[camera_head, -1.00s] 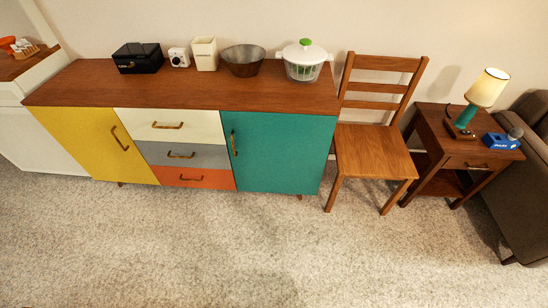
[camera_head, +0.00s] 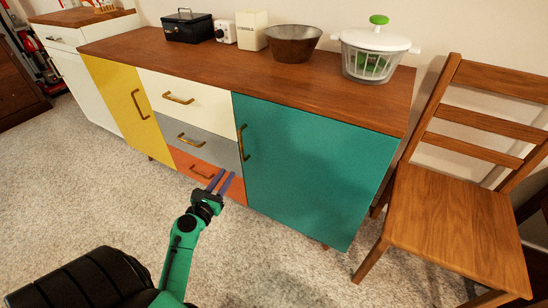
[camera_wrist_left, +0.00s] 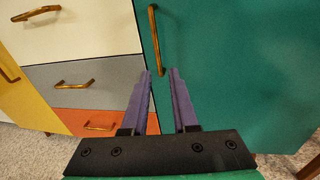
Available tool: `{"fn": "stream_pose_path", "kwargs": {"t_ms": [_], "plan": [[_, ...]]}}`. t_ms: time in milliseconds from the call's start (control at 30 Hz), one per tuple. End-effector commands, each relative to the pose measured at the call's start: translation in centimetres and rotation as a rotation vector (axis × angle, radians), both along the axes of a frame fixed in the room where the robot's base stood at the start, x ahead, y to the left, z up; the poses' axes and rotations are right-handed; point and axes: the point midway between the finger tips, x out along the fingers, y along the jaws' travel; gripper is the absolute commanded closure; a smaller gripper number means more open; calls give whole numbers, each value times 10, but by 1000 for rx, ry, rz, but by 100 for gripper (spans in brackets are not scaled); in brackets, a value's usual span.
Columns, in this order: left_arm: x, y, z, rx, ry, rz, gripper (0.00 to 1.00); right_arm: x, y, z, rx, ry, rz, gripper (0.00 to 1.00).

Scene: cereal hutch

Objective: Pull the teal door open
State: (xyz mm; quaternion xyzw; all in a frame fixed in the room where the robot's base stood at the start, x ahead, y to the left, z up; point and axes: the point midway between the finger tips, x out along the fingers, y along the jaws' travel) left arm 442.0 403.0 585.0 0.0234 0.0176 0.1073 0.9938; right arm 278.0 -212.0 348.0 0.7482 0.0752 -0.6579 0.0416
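The teal door (camera_head: 315,165) is shut, flush with the front of the hutch, at its right end. Its upright brass handle (camera_head: 243,142) is near the door's left edge; in the left wrist view the handle (camera_wrist_left: 155,38) stands just ahead of the fingertips. My left gripper (camera_head: 222,178) is open and empty, with its two purple fingers apart. In the head view it is below and left of the handle, in front of the orange drawer. The fingers (camera_wrist_left: 160,74) point toward the handle and appear not to touch it. My right gripper is not in view.
A wooden chair (camera_head: 450,220) stands close to the right side of the hutch. Grey (camera_head: 190,140) and orange (camera_head: 225,188) drawers are left of the door, all shut. A salad spinner (camera_head: 372,55) and a bowl (camera_head: 292,42) sit on top. The carpet in front is clear.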

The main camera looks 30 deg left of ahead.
Motion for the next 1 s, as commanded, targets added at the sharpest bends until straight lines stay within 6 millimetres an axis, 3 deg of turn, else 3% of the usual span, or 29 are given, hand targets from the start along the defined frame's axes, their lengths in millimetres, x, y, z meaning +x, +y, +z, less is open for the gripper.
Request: {"fn": "stream_pose_path", "kwargs": {"t_ms": [167, 367, 633, 800, 1000], "plan": [[14, 6, 13, -39, -36, 4, 73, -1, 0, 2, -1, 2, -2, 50], [64, 16, 13, -37, -37, 2, 73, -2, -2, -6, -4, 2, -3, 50], [127, 30, 8, -37, -34, 3, 73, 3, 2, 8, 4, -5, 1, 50], [142, 33, 9, -35, -31, 3, 73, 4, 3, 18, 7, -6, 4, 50], [142, 33, 9, -35, -30, 3, 73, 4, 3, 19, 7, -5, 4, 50]]}}
